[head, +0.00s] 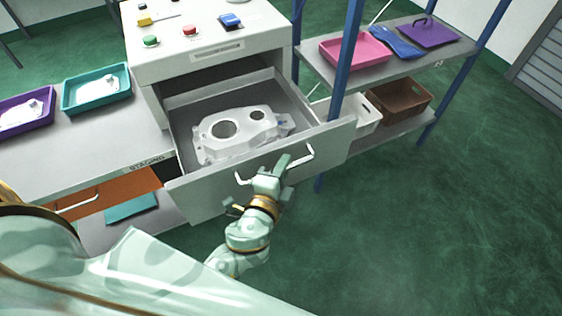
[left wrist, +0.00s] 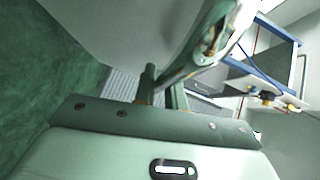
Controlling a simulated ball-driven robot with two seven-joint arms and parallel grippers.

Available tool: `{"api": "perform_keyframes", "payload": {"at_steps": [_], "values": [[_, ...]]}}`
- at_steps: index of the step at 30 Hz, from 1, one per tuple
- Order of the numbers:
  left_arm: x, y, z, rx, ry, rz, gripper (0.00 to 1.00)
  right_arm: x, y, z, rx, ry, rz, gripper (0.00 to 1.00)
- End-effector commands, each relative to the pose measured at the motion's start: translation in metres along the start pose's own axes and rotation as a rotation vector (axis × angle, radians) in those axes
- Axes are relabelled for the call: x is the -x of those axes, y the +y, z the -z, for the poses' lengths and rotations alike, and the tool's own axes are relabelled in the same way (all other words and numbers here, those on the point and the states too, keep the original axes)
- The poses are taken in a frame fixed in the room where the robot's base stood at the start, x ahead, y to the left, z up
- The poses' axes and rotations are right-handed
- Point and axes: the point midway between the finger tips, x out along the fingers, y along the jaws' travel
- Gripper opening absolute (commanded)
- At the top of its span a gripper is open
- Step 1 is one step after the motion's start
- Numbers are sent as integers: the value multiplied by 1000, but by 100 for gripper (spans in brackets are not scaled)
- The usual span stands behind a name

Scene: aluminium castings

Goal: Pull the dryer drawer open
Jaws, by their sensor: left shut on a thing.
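The dryer (head: 205,62) is a white cabinet with buttons on top. Its drawer (head: 190,198) stands pulled out, with the inside in plain sight. A pale casting with round holes (head: 215,143) lies in the drawer. A light bar handle (head: 301,160) runs across the drawer front. My left gripper (head: 271,172) is at the middle of this handle and shut on it. In the left wrist view my left gripper's fingers (left wrist: 162,88) show at close range, but the grip itself is hard to make out there. My right gripper is in neither view.
A staging bench (head: 60,165) with a purple tray (head: 48,116) and a teal tray (head: 70,107) stands at left. An orange drawer (head: 115,191) juts out below it. A blue-posted rack (head: 340,62) stands close at right. Green floor lies open at the lower right.

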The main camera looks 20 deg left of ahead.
Motion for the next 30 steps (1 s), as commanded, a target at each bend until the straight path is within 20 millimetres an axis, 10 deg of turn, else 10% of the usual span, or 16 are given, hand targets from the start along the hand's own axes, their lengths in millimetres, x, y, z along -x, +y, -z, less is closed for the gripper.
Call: {"api": "perform_keyframes", "payload": {"at_steps": [7,10,20,30], "values": [[0,1,0,0,1,-2,0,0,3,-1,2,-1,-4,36],[0,1,0,0,1,-2,34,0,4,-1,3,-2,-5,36],[4,1,0,1,1,-3,34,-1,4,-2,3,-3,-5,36],[60,4,-1,1,1,-5,34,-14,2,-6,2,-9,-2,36]]}}
